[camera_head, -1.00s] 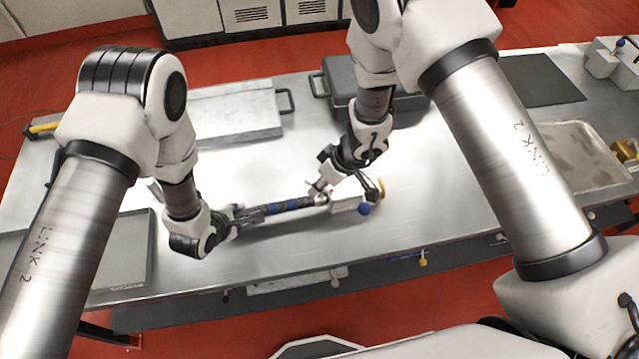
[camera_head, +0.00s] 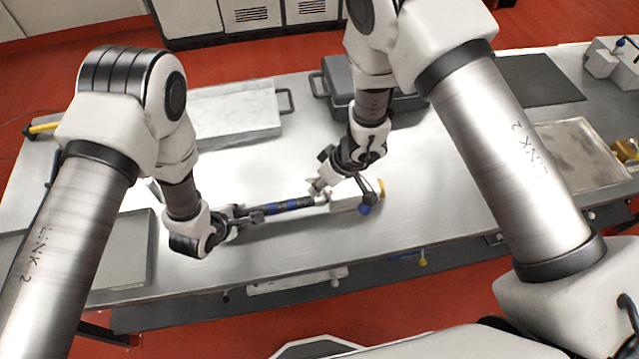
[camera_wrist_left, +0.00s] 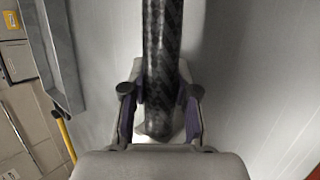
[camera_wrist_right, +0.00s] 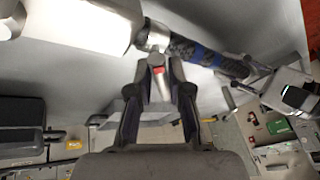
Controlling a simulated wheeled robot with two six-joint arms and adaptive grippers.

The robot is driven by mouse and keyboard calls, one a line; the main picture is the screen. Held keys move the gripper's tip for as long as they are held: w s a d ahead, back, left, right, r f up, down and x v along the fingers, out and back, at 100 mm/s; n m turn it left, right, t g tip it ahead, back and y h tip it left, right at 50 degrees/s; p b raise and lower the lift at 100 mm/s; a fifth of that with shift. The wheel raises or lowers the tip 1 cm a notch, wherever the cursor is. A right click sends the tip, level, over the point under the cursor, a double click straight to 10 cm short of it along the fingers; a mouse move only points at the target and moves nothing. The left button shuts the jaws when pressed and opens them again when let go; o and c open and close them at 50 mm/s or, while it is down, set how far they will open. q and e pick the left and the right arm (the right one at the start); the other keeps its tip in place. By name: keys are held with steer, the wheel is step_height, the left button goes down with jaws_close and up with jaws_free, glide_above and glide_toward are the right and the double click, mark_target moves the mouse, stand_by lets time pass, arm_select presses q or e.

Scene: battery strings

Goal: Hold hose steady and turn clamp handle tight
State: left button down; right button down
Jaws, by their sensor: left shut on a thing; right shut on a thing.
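The hose (camera_head: 287,205) is dark with blue bands and lies across the bench. Its right end meets a white block (camera_head: 345,203). My left gripper (camera_head: 256,214) is shut on the hose's left part; in the left wrist view, the mottled black hose (camera_wrist_left: 162,45) runs between its fingers. My right gripper (camera_head: 318,186) is at the joint of hose and block. In the right wrist view, its fingers close around a small grey clamp handle with a red mark (camera_wrist_right: 158,71), beside the metal collar (camera_wrist_right: 154,38). The fingers partly hide the handle.
A blue ball (camera_head: 365,210) and a yellow knob (camera_head: 381,188) are at the white block. A dark grey case (camera_head: 340,78) and a pale flat box (camera_head: 237,114) stand behind. Trays lie at both sides. The bench in front of the hose is clear.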

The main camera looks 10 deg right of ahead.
mark_target(331, 192)
steer(key=shift+m+t+h, duration=0.35)
steer(key=shift+m+t, duration=0.1)
steer(key=shift+m, duration=0.95)
steer(key=shift+m+t+h, duration=0.35)
steer(key=shift+m+t, duration=0.1)
steer(key=shift+m, duration=0.95)
stand_by(2.7)
arm_select(q)
steer(key=shift+f, duration=0.1)
arm_select(e)
steer(key=c, duration=1.1)
jaws_free()
steer(key=shift+d, duration=0.1)
steer(key=v, duration=0.8)
steer(key=shift+r, duration=0.1)
arm_select(q)
steer(key=c, duration=0.8)
jaws_free()
steer(key=v, duration=0.8)
